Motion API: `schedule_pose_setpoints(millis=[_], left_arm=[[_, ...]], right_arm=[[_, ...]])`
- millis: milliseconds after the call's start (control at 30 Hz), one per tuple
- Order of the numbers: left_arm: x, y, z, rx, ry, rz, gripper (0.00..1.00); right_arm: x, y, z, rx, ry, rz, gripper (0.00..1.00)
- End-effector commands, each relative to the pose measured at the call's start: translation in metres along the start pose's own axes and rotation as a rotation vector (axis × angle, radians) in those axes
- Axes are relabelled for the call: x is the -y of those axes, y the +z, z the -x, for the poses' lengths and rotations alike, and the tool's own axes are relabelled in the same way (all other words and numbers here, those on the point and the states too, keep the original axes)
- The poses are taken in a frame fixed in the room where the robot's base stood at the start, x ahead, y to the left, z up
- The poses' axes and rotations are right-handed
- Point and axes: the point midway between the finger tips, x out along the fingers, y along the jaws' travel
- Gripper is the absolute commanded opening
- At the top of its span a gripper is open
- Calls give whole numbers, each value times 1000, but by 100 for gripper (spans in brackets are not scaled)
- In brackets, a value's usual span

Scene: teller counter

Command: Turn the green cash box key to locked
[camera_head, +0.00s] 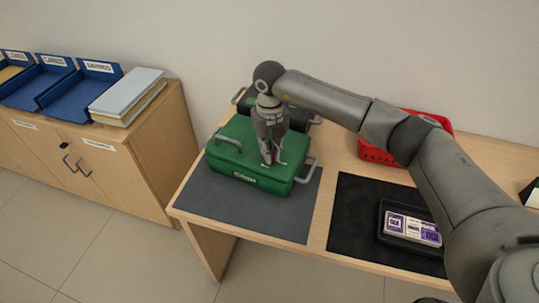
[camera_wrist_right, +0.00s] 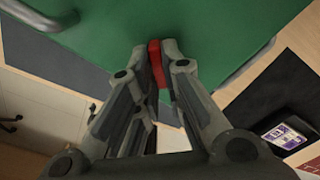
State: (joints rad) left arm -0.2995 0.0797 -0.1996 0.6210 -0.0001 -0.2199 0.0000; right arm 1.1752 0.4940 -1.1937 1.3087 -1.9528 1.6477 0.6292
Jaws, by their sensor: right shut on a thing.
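The green cash box (camera_head: 240,169) sits on a dark grey mat (camera_head: 262,207) at the left end of the counter, with grey handles at its ends. My right gripper (camera_head: 272,161) points down at the right part of its lid. In the right wrist view my right gripper (camera_wrist_right: 156,50) is shut on a red key (camera_wrist_right: 155,62), which stands against the green lid (camera_wrist_right: 108,30). The key's turn angle relative to any lock marks cannot be read, and the fingers hide its lower part. My left gripper is not in view.
A dark box (camera_head: 299,119) stands behind the cash box. A red basket (camera_head: 372,153) is at the back right. A black tray (camera_head: 386,237) with purple-and-white notes lies on a black mat (camera_head: 347,209). A cabinet (camera_head: 150,135) with blue trays stands left.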

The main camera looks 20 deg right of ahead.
Motion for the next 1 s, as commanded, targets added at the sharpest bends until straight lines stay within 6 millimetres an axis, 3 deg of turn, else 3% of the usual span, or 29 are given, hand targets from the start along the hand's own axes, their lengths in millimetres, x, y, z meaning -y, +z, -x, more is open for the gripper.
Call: schedule_pose_setpoints(millis=[600, 1000], left_arm=[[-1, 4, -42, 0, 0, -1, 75], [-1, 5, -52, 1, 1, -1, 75]], right_arm=[[3, 2, -1, 4, -1, 544, 0], [3, 2, 0, 3, -2, 718, 0]])
